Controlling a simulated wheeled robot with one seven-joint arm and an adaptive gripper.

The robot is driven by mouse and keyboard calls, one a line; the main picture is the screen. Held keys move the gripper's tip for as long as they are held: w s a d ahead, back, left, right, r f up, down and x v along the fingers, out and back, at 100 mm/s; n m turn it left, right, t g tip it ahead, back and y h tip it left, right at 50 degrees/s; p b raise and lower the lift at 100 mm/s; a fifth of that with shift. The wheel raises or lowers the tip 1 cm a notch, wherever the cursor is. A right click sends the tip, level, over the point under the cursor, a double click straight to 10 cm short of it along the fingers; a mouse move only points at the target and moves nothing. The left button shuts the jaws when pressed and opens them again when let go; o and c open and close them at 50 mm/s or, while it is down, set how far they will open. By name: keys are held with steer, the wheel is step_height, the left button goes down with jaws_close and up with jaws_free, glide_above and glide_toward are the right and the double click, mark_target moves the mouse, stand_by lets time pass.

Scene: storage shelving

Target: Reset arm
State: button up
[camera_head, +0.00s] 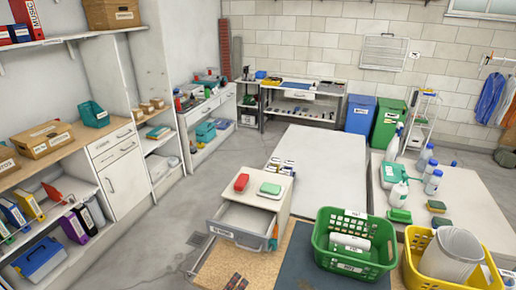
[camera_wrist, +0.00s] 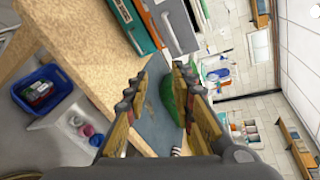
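My gripper (camera_wrist: 162,74) shows in the wrist view with its two fingers spread apart. It is open, and nothing is clearly held between the fingers. A green object (camera_wrist: 172,98) shows behind the right finger, partly hidden; I cannot tell whether it is touched. My gripper and arm cannot be made out in the head view.
In the head view, a drawer (camera_head: 243,228) stands open under a white top with a red item (camera_head: 241,182) and a green item (camera_head: 270,188). A green basket (camera_head: 322,262) and a yellow basket (camera_head: 414,272) stand in front. Open floor (camera_head: 215,190) lies left of the drawer.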

steer(key=s+d+m+g, duration=0.5)
steer(key=s+d+m, duration=0.1)
steer(key=m, duration=0.6)
steer(key=s+d+m+g, duration=0.5)
steer(key=s+d+m, duration=0.15)
steer(key=m, duration=0.65)
steer(key=d+r+m+t+y, duration=0.2)
steer(key=d+r+m+y, duration=0.3)
steer(key=d+r+m, duration=0.8)
steer(key=shift+s+d+r+m+y, duration=0.4)
steer(key=shift+r+m, duration=1.35)
steer(key=shift+m, duration=1.65)
steer(key=shift+a, duration=0.1)
